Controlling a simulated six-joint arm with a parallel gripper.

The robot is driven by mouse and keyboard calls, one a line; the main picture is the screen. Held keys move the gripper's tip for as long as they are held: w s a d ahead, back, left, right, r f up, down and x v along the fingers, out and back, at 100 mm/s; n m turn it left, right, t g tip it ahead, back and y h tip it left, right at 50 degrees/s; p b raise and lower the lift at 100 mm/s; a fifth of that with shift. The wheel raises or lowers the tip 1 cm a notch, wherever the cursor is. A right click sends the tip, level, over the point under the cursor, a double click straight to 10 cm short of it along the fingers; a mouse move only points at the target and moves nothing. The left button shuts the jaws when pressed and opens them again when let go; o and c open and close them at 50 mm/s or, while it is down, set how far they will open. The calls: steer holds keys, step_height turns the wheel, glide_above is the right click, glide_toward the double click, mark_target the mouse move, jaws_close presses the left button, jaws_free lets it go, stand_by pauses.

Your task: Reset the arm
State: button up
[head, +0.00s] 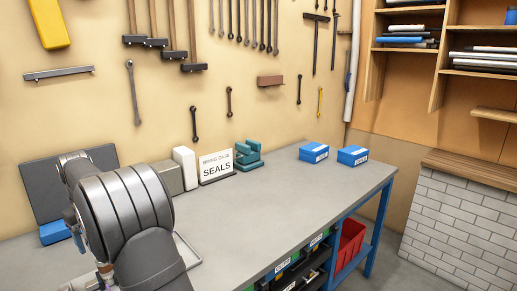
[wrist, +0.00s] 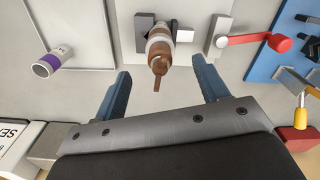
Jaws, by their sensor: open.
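My gripper (wrist: 158,74) shows in the wrist view with its two blue fingers spread wide apart and nothing held between them. A brown and white fitting (wrist: 159,45) with a thin stem lies beyond the fingertips, in line with the gap, against a dark and grey block (wrist: 146,32). I cannot tell how far it is from the fingers. In the head view my arm fills the lower left over the workbench (head: 270,195), and it hides most of the work area.
The wrist view shows a purple and white cylinder (wrist: 50,62) at left, a red-handled lever (wrist: 278,42) at right and a blue panel (wrist: 290,35). A SEALS sign (head: 216,167), a teal vise-like item (head: 248,155) and blue boxes (head: 313,152) stand along the bench's back. The bench's right part is clear.

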steer(key=shift+m, duration=1.1)
